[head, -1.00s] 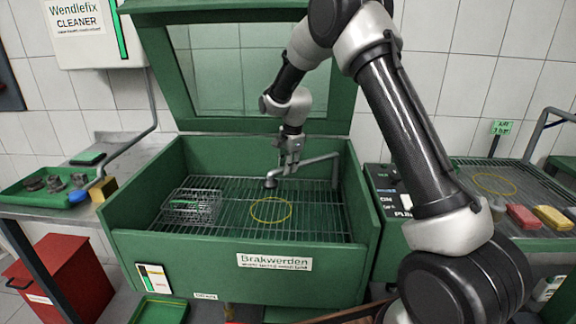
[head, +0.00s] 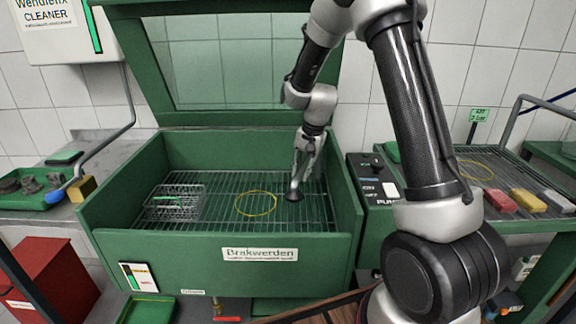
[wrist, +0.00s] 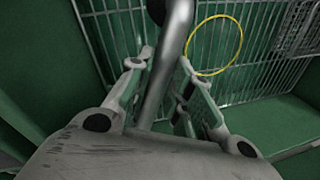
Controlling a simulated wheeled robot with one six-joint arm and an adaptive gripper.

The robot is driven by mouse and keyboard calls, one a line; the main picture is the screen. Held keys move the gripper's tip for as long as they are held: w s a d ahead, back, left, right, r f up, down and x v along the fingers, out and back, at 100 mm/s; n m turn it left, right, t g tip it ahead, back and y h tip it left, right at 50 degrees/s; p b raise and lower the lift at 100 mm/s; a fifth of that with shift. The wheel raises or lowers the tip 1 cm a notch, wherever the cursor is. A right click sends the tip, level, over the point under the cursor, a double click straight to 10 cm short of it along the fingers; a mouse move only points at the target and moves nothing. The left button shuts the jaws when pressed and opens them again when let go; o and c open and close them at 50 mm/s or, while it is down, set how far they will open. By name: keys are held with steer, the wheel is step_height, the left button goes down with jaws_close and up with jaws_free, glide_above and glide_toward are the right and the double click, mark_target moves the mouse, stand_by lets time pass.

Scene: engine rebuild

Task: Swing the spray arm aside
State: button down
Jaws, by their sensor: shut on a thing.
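The spray arm (wrist: 175,50) is a grey metal tube. In the wrist view it runs between my gripper's fingers, and its dark round end is at the top edge. In the head view its dark nozzle (head: 293,195) is over the rack, right of the yellow ring (head: 256,191). My gripper (head: 303,165) is inside the open green washer (head: 175,245), shut on the tube. The wrist view shows its two fingers (wrist: 165,68) on either side of the tube. Much of the tube is hidden behind my gripper in the head view.
A wire basket (head: 172,203) stands on the left of the rack (head: 225,185). The raised lid (head: 158,75) is behind my forearm. A control box (head: 370,180) is right of the washer, beside a bench with coloured blocks (head: 527,201). The washer walls bound the space.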

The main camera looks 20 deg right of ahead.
steer(key=shift+s+d+n, duration=0.45)
steer(key=shift+s+d, duration=0.05)
steer(key=shift+d, duration=0.3)
steer(key=shift+s+d+n, duration=0.45)
steer(key=shift+d+n, duration=0.05)
steer(key=shift+d, duration=0.35)
steer(key=shift+s+d+n, duration=0.45)
steer(key=shift+s+d, duration=0.05)
steer(key=shift+d, duration=0.3)
steer(key=c, duration=1.3)
jaws_free()
step_height(320, 180, up, 12)
steer(key=s+d, duration=0.1)
steer(key=d, duration=0.1)
steer(key=shift+f, duration=0.1)
